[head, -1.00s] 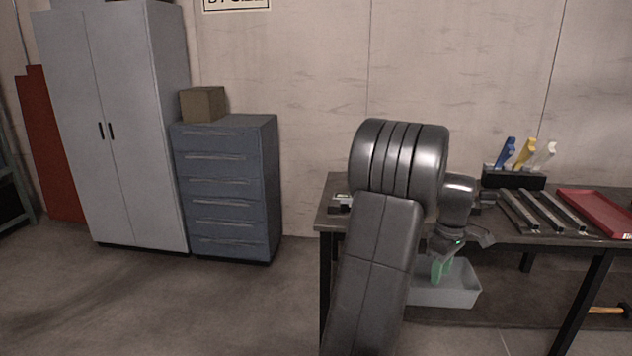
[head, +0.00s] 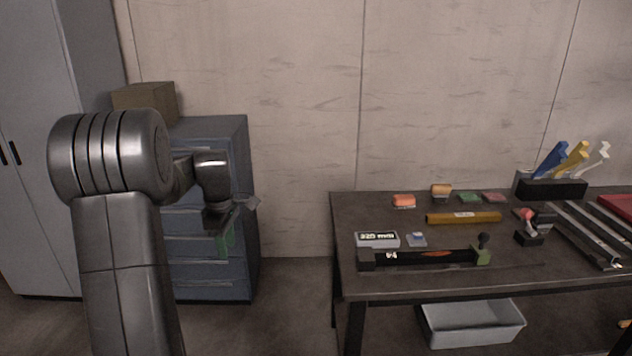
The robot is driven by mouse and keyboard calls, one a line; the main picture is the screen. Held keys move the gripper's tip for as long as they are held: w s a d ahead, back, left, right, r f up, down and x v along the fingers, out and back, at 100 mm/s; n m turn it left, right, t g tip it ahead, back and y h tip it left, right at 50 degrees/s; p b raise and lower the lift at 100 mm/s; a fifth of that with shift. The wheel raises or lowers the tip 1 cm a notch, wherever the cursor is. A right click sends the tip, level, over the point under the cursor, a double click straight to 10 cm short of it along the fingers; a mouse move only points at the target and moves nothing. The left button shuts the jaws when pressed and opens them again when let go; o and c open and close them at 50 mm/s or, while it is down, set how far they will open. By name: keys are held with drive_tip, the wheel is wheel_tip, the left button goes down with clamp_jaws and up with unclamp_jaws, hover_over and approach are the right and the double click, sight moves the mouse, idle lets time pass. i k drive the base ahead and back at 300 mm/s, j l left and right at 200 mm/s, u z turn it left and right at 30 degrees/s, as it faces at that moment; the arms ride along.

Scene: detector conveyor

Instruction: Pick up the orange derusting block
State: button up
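An orange-red block (head: 404,201) with a pale lower edge lies near the back left of the workbench. A second block, orange-tan on top with a darker base (head: 441,191), sits just right of it and a little farther back. I cannot tell for sure which one is the derusting block. My gripper (head: 230,232) is well left of the bench, in front of the blue drawer cabinet, far from both blocks. A green piece shows at its end; I cannot tell if it is a finger or something held.
The workbench (head: 345,215) also holds a green block (head: 469,198), a red block (head: 494,197), a brass-coloured bar (head: 464,218), a "220 mm" display box (head: 377,239) and a long black tool (head: 420,258). A grey bin (head: 472,325) is below. Floor left of the bench is clear.

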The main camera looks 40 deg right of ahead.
sight(399, 200)
drive_tip(key=i+l+z, duration=0.1)
drive_tip(key=i+z, duration=0.25)
drive_tip(key=i+j+z, duration=0.1)
drive_tip(key=i+z, duration=0.2)
drive_tip(key=i, duration=0.25)
drive_tip(key=i+j+z, duration=0.15)
drive_tip(key=i+z, duration=0.2)
drive_tip(key=i+j+z, duration=0.35)
drive_tip(key=i, duration=0.2)
drive_tip(key=i+l+z, duration=0.3)
drive_tip(key=i+z, duration=0.15)
drive_tip(key=i+l+z, duration=0.1)
drive_tip(key=i+z, duration=0.8)
